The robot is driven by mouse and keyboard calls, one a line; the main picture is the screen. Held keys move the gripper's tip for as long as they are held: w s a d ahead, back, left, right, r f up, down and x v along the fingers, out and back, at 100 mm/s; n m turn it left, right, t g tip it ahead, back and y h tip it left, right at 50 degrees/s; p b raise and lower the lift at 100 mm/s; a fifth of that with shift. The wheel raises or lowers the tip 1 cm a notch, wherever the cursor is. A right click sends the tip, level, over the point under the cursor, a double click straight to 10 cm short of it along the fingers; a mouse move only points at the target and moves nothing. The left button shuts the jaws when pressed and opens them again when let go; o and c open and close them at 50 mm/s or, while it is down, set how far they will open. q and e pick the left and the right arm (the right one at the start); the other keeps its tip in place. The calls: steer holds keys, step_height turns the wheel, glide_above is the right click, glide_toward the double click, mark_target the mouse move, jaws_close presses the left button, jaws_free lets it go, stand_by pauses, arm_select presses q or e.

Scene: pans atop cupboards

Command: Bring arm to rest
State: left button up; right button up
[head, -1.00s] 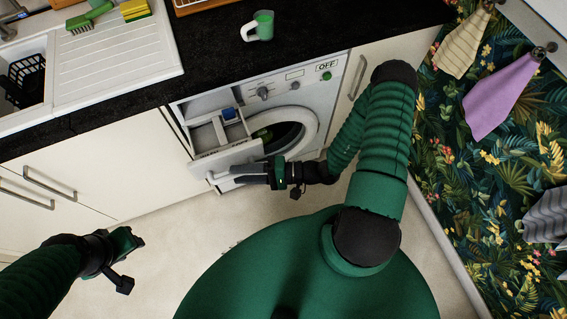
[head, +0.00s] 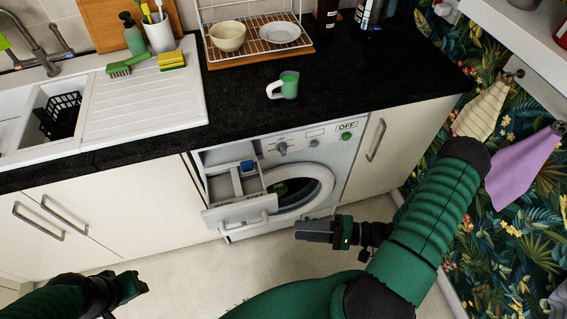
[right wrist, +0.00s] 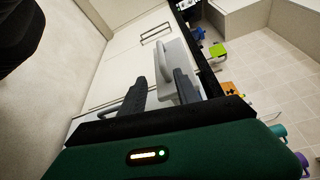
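My right arm reaches in from the right in the head view. Its gripper (head: 305,229) hangs in front of the washing machine (head: 330,150), below and to the right of the pulled-out detergent drawer (head: 238,212), apart from it. In the right wrist view the two fingers of this gripper (right wrist: 157,80) are spread with nothing held between them. My left gripper (head: 135,286) is low at the left of the head view, over the floor and away from the cupboards; its finger opening is not clear.
A black worktop (head: 230,100) holds a green and white mug (head: 288,86), a dish rack (head: 262,42) and a sink (head: 55,112). White cupboards (head: 125,205) flank the machine. Cloths (head: 520,165) hang on the patterned wall at right. Bare floor (head: 205,268) lies in front.

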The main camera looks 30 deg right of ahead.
steer(key=s+a+r+n+g+h+p, duration=0.35)
steer(key=s+n+g, duration=0.2)
steer(key=g, duration=0.75)
steer(key=w+a+r+n+t+h+p, duration=0.1)
steer(key=w+r+n+t+h, duration=0.3)
steer(key=w+r+h, duration=0.6)
step_height(320, 180, up, 2)
steer(key=shift+w+a+r+t+p, duration=0.1)
steer(key=shift+w+a+t+p, duration=0.1)
steer(key=shift+t+p, duration=0.4)
steer(key=shift+d, duration=0.3)
